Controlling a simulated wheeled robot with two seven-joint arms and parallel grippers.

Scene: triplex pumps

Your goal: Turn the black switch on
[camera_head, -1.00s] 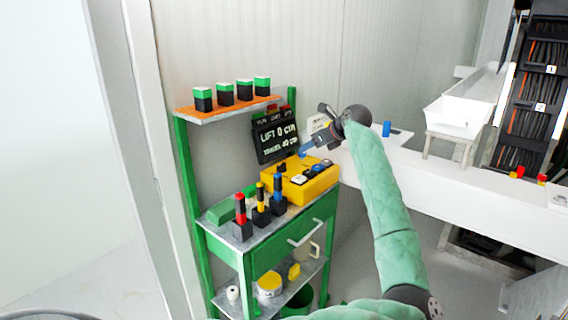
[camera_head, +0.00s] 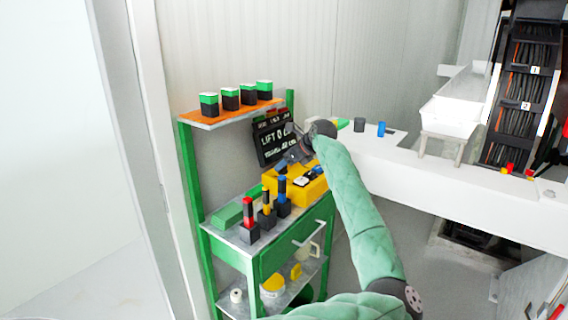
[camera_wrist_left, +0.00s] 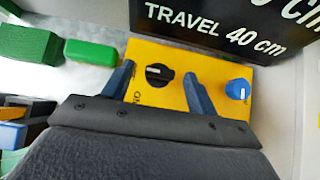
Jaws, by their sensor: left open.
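The black switch (camera_wrist_left: 159,74) is a round knob with a small white mark on the yellow box (camera_wrist_left: 146,53) in the left wrist view. A blue knob (camera_wrist_left: 238,89) sits to its right. My open left gripper (camera_wrist_left: 158,69) has one blue finger on each side of the black switch, and I cannot tell whether they touch it. In the head view my left gripper (camera_head: 284,165) is over the left end of the yellow box (camera_head: 312,192) and hides the black switch. My right gripper is not in view.
A black sign (camera_head: 272,141) stands behind the yellow box. Three black blocks with red, yellow and blue tops, the red one (camera_head: 248,222) leftmost, stand in front. A green block (camera_head: 228,215) lies to the left. An orange shelf (camera_head: 215,119) with several green-topped blocks is above.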

